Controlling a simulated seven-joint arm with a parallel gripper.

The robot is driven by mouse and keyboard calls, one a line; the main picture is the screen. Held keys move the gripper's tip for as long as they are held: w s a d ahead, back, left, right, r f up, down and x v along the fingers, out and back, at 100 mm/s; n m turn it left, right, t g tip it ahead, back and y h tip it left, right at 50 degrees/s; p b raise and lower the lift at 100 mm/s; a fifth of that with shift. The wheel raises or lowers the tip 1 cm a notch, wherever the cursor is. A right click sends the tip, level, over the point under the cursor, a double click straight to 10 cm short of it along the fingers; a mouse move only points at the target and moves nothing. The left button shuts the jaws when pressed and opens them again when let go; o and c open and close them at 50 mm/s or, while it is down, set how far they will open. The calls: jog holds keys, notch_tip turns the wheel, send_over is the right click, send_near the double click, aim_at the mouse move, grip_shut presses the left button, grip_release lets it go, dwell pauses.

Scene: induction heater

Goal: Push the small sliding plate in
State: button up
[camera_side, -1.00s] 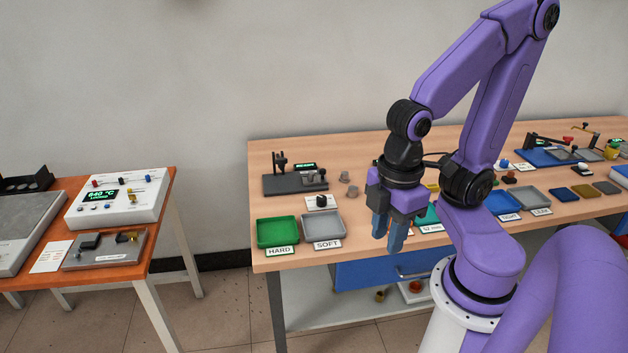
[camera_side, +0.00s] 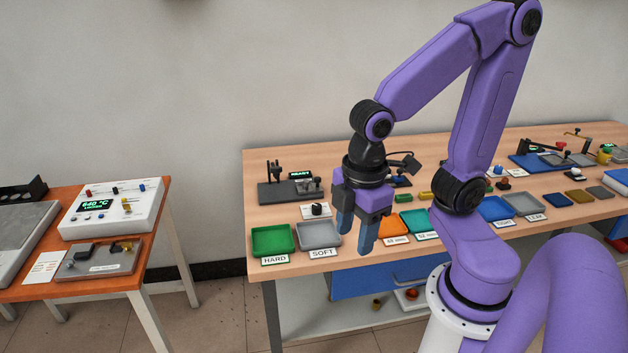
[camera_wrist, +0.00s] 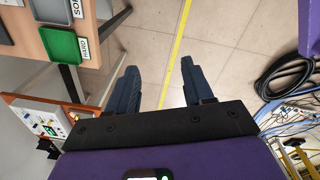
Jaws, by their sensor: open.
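My gripper (camera_side: 355,242) hangs open and empty, fingers down, in front of the wooden bench in the side view. In the wrist view its fingers (camera_wrist: 158,66) are spread with bare floor between them. On the orange table at the left stands a white console (camera_side: 112,207) with a green display reading 640 °C and several small knobs. In front of it lies a grey plate (camera_side: 97,262) with a dark block and a brass-coloured part. I cannot tell which part is the small sliding plate. My gripper is well to the right of this table.
The wooden bench carries a green HARD tray (camera_side: 273,240), a grey SOFT tray (camera_side: 319,235), a dark tester (camera_side: 283,192) and more coloured trays. A floor gap separates the two tables. Cables (camera_wrist: 280,85) lie at the right of the wrist view.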

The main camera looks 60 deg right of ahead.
jog(key=w+d+n+h, duration=0.1)
jog(key=w+d, duration=0.1)
jog(key=w, duration=1.3)
jog(key=w+d+n+h, duration=0.1)
jog(key=w+d+n, duration=0.1)
jog(key=w+d, duration=0.65)
jog(key=n+h, duration=0.2)
jog(key=h, duration=0.1)
send_over(317, 178)
jog(key=a, duration=0.7)
notch_tip(317, 178, down, 6)
jog(key=shift+g, duration=0.3)
jog(key=x, duration=1.6)
jog(key=shift+f, duration=0.2)
